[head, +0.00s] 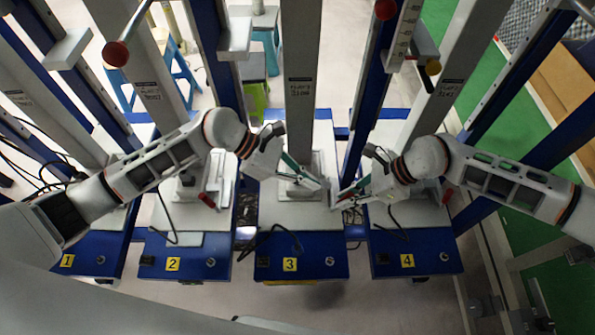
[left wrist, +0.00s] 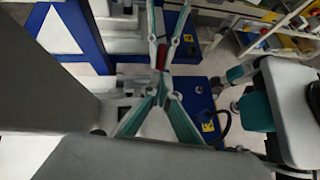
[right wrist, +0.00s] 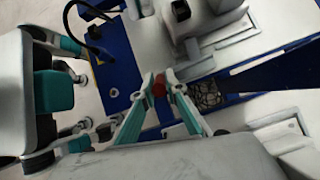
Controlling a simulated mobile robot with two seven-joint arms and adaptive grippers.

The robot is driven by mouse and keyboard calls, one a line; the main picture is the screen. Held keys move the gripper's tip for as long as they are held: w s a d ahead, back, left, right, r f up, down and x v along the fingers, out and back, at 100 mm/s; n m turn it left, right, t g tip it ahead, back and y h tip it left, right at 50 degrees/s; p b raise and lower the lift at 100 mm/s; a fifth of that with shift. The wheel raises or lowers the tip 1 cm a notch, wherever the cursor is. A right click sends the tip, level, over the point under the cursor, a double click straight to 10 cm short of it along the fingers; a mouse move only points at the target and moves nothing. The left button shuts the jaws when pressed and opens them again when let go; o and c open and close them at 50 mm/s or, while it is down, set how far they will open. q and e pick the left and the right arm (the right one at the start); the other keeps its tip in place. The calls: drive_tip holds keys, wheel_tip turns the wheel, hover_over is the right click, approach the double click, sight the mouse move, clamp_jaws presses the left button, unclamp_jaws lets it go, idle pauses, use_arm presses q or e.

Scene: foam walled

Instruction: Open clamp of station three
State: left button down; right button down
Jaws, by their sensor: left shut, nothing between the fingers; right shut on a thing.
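Station three is the blue-edged white bench with the yellow "3" label (head: 290,264). Its white column (head: 300,90) stands on a grey base plate, and the clamp is partly hidden by my grippers. My left gripper (head: 319,186) is shut and empty, at the right of that plate. My right gripper (head: 333,203) comes in from the right and is shut on the red clamp handle. The red handle (right wrist: 159,88) shows between its fingertips in the right wrist view.
Station two (head: 173,264) stands to the left and station four (head: 407,261) to the right, each with its own column. A dark narrow gap separates the benches. Blue uprights rise between stations. A black cable (head: 270,240) lies over station three's front.

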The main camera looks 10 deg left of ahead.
sight(342, 198)
use_arm(q)
drive_tip(key=x, duration=0.6)
drive_tip(key=shift+d+r, duration=0.2)
drive_tip(key=shift+d, duration=0.4)
use_arm(e)
drive_tip(key=shift+s+f, duration=0.1)
use_arm(q)
drive_tip(key=shift+d, duration=0.1)
use_arm(e)
drive_tip(key=shift+a, duration=0.1)
